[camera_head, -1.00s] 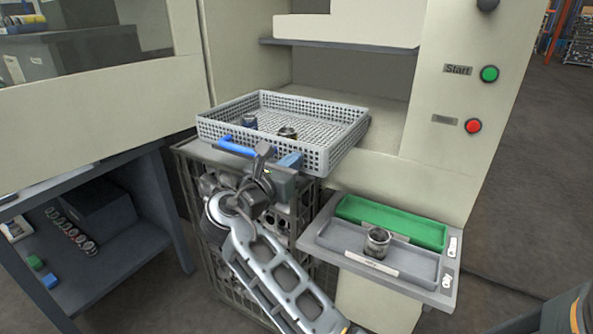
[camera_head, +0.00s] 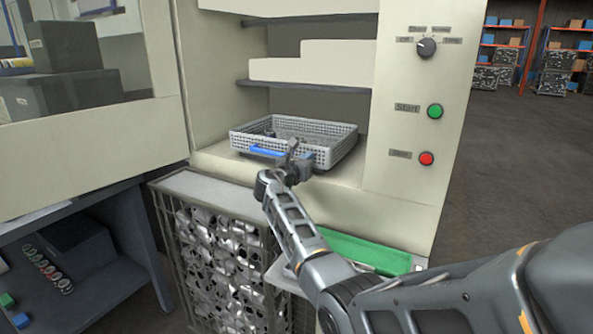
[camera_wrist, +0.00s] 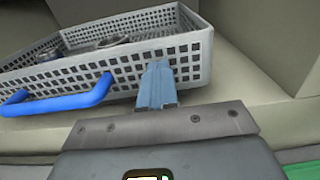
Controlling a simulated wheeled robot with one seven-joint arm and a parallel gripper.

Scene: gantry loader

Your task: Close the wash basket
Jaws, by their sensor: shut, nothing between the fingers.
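The wash basket (camera_head: 334,152) is a light grey perforated tray with a blue handle (camera_head: 262,153) on its front. It sits inside the machine's open bay, on the bay floor. Metal parts lie in it; they show at the back left in the wrist view (camera_wrist: 95,43). My gripper (camera_head: 300,157) is at the basket's front, right of the handle. In the wrist view its blue fingers (camera_wrist: 156,86) are together, with nothing between them, close against the front wall. I cannot tell for sure whether they touch it.
Below the bay stands a wire crate (camera_head: 225,262) full of metal parts. A green tray (camera_head: 365,250) is partly behind my arm. The green start button (camera_head: 435,111), red button (camera_head: 426,158) and a dial (camera_head: 427,47) are on the right panel. A dark table (camera_head: 85,255) stands left.

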